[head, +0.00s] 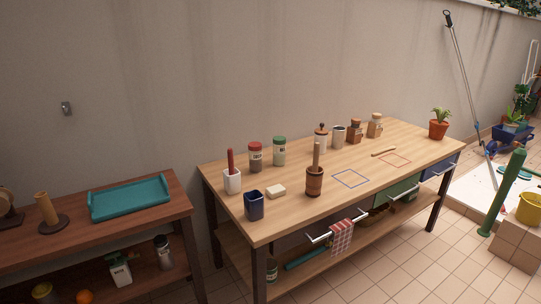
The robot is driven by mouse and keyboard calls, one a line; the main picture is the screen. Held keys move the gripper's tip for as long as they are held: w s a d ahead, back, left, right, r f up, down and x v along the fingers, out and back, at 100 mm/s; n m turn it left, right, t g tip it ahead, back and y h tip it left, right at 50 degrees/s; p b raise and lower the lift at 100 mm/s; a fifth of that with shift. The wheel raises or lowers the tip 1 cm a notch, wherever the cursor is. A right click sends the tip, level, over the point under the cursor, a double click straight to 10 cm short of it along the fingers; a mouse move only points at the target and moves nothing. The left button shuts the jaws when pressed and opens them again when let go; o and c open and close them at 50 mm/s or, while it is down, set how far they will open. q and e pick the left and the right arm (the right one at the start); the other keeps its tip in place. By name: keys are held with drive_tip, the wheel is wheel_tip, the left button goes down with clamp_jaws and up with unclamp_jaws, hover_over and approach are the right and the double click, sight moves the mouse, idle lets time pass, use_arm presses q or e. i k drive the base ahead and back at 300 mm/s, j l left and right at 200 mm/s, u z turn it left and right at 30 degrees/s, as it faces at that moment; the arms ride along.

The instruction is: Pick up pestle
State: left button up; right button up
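A light wooden stick that looks like the pestle (316,153) stands nearly upright in a brown wooden mortar (314,183). The mortar is near the front edge of the wooden workbench (300,217). Its rim hides the lower end of the pestle. A red-handled tool (231,161) also stands in a white cup (232,182) at the bench's left end; its lower end is hidden. Neither of my grippers shows in the head view.
A dark blue cup (254,205) and a pale block (276,191) stand left of the mortar. Red-lidded (255,158) and green-lidded (279,151) jars are behind. Blue (351,178) and red (395,160) outlined squares are empty. A teal tray (129,199) lies on the left table.

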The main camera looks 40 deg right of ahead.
sight(316, 153)
drive_tip(key=l+u, duration=0.1)
drive_tip(key=l, duration=0.4)
drive_tip(key=l+u, duration=0.1)
drive_tip(key=l, duration=0.4)
drive_tip(key=l+u, duration=0.1)
drive_tip(key=l, duration=0.4)
drive_tip(key=l+u, duration=0.15)
drive_tip(key=l, duration=0.35)
drive_tip(key=k+l+u, duration=0.1)
drive_tip(key=l, duration=0.4)
drive_tip(key=k+l+u, duration=0.1)
drive_tip(key=l, duration=0.4)
drive_tip(key=k+l+u, duration=0.1)
drive_tip(key=l, duration=0.4)
